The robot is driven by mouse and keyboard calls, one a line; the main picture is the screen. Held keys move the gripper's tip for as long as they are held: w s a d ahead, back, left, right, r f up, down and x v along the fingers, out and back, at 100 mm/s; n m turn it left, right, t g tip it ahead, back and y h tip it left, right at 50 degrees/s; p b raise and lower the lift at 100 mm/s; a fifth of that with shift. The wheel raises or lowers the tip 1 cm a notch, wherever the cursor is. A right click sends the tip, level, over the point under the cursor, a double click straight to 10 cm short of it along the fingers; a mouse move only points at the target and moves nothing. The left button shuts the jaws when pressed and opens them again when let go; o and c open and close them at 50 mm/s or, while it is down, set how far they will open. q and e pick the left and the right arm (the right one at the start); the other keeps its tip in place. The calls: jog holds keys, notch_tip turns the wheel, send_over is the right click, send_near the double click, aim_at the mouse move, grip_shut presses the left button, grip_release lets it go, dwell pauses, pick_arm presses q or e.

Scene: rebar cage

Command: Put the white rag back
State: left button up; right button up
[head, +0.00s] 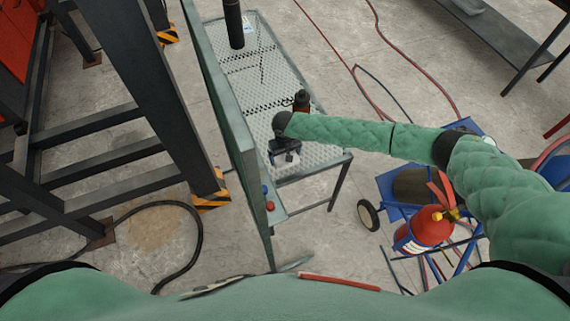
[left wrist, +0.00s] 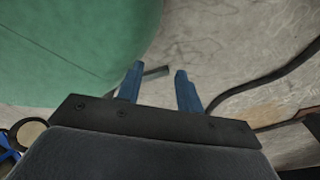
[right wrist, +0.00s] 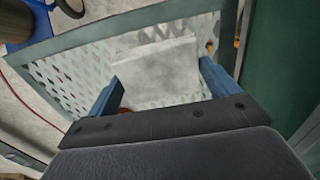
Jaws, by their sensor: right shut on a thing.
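The white rag (right wrist: 157,72) shows in the right wrist view as a pale, flat, folded piece between the two blue fingers of my right gripper (right wrist: 160,88). My right gripper is shut on it, over the perforated metal table (right wrist: 52,70). In the head view my right gripper (head: 286,158) is above the near part of this table (head: 250,85), and the rag is hidden or too small to make out. My left gripper (left wrist: 158,84) shows in the left wrist view with its fingers apart and nothing between them, above the concrete floor.
A green panel (head: 222,100) stands along the table's left side. On the table are a black cylinder (head: 235,25) and a dark bottle (head: 301,100). A red fire extinguisher (head: 425,232) is by a blue cart (head: 388,190) at right. Dark steel frames stand at left.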

jog(key=shift+f, duration=0.25)
notch_tip(320, 180, down, 3)
jog(key=b, duration=0.3)
jog(key=shift+f, duration=0.2)
pick_arm(q)
jog(key=w+d+r, duration=0.1)
jog(key=w, duration=0.8)
jog(key=shift+d+t, duration=0.3)
jog(key=shift+d, duration=0.1)
pick_arm(e)
jog(key=shift+f, duration=0.1)
jog(key=o, duration=0.7)
